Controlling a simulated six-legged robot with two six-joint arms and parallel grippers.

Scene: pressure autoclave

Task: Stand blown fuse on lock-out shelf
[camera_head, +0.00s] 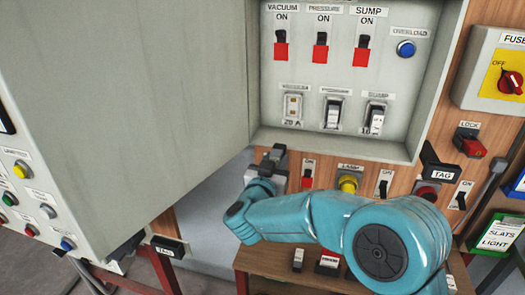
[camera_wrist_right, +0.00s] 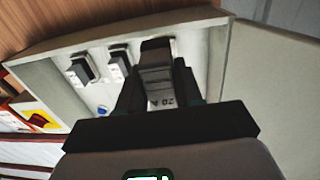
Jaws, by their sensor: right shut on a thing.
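My right gripper (camera_head: 274,158) is below the grey fuse panel, in front of the wooden board. It is shut on a dark-handled fuse, mostly hidden by the fingers in the head view. In the right wrist view the fuse's dark grey body (camera_wrist_right: 156,62) shows between the fingertips (camera_wrist_right: 158,85), with a pale part marked 20 A. On the panel, the left fuse holder (camera_head: 292,106) is bare and labelled 20 A. The two holders beside it carry black-handled fuses (camera_head: 333,112). A brown wooden shelf (camera_head: 262,262) lies low in front; I cannot tell whether it is the lock-out shelf. My left gripper is out of view.
A large grey cabinet (camera_head: 120,100) fills the left. A small dark block (camera_head: 298,259) and a red-labelled block (camera_head: 328,262) stand on the shelf. My right arm covers part of the shelf.

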